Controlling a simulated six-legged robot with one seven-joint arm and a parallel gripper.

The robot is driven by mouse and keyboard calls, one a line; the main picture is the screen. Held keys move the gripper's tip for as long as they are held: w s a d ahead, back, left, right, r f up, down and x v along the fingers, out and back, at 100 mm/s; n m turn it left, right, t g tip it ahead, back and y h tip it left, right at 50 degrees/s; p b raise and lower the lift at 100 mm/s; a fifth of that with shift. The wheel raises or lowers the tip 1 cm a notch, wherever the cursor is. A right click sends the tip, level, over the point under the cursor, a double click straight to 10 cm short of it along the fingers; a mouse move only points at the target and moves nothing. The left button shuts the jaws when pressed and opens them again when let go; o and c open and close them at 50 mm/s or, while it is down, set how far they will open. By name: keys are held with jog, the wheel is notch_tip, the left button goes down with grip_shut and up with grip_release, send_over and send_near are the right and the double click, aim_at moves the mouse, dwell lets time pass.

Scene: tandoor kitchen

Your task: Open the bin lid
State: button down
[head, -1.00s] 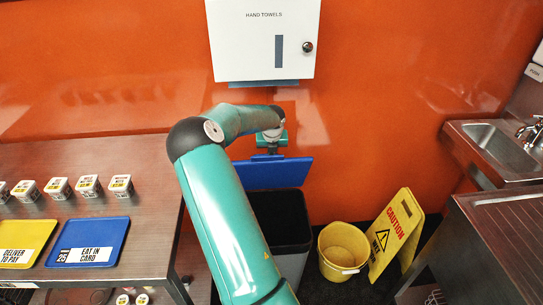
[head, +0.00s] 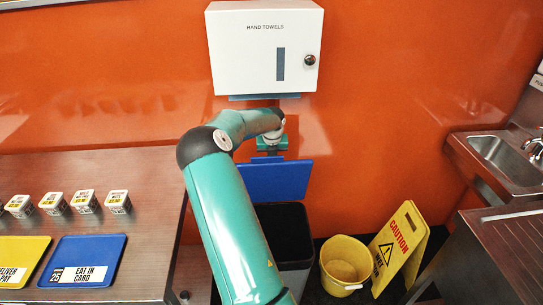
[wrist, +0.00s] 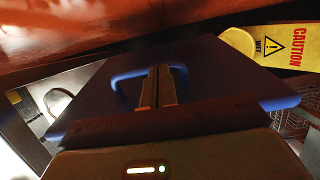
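The bin (head: 292,262) stands by the orange wall, partly behind my arm, with its dark inside showing. Its blue lid (head: 277,182) is raised and stands up at the back of the opening, leaning toward the wall. In the wrist view the lid (wrist: 215,85) fills the middle, with a blue loop handle (wrist: 122,79) at its edge. My gripper (head: 270,145) is at the top edge of the lid. In the wrist view its fingers (wrist: 157,80) are close together across the handle bar and appear shut on it. The exact contact is hard to see.
A white hand-towel dispenser (head: 264,55) hangs on the wall just above my gripper. A yellow bucket (head: 345,263) and a yellow caution sign (head: 403,245) stand right of the bin. A counter with pots and trays (head: 135,180) is left; a metal sink (head: 505,158) is right.

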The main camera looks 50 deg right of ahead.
jog(key=shift+a+f, duration=0.2)
jog(key=shift+f, duration=0.1)
